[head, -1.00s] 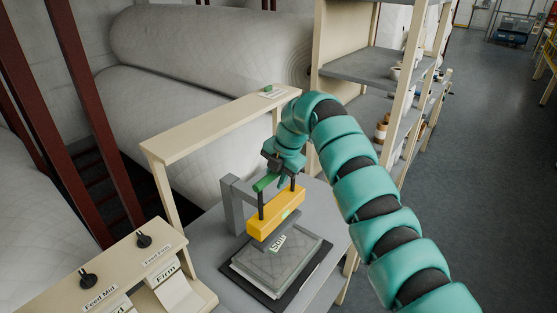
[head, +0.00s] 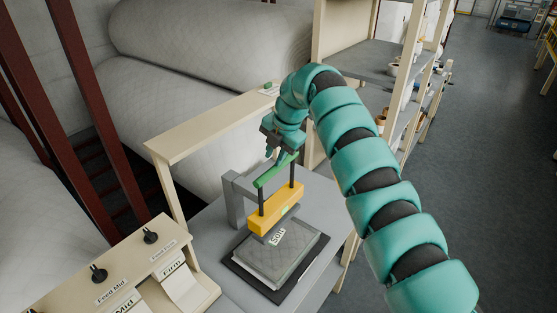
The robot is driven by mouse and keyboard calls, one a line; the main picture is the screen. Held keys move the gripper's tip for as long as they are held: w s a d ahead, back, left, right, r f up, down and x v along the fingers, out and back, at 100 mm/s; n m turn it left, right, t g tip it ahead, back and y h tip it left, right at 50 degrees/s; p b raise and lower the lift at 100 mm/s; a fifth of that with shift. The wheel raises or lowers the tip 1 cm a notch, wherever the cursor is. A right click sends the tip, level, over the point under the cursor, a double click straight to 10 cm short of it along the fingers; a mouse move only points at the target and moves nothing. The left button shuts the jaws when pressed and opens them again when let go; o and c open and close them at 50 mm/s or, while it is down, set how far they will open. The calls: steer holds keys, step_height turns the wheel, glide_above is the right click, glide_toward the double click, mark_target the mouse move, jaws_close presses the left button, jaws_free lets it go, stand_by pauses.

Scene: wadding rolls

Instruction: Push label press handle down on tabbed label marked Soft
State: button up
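The label press has a green handle bar (head: 274,171) on two black rods, a yellow block (head: 275,209) and a grey frame (head: 232,197). Below the block lies a grey quilted pad (head: 283,256) on a dark base. A white label marked Soft (head: 277,237) lies on the pad, beside the press's lower plate and partly under it. My gripper (head: 275,152) is at the upper right end of the green handle, pointing down. I cannot tell whether it touches the handle, and its finger gap is too small to judge.
A cream rail (head: 215,125) stands behind the press. A cream panel with black knobs (head: 150,236) and labels marked Feed Mid and Firm is at lower left. Large white rolls (head: 170,105) fill the back. A shelf rack (head: 375,62) stands behind my arm; open floor (head: 500,150) lies right.

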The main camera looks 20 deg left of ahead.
steer(key=shift+w+d+f, duration=0.1)
steer(key=shift+w+f, duration=0.05)
steer(key=shift+d, duration=0.1)
stand_by(0.4)
steer(key=shift+s+d+r+b, duration=0.2)
steer(key=shift+d+r+b, duration=0.1)
steer(key=shift+r, duration=0.3)
steer(key=shift+r, duration=0.1)
step_height(320, 180, up, 6)
steer(key=p, duration=0.5)
stand_by(0.6)
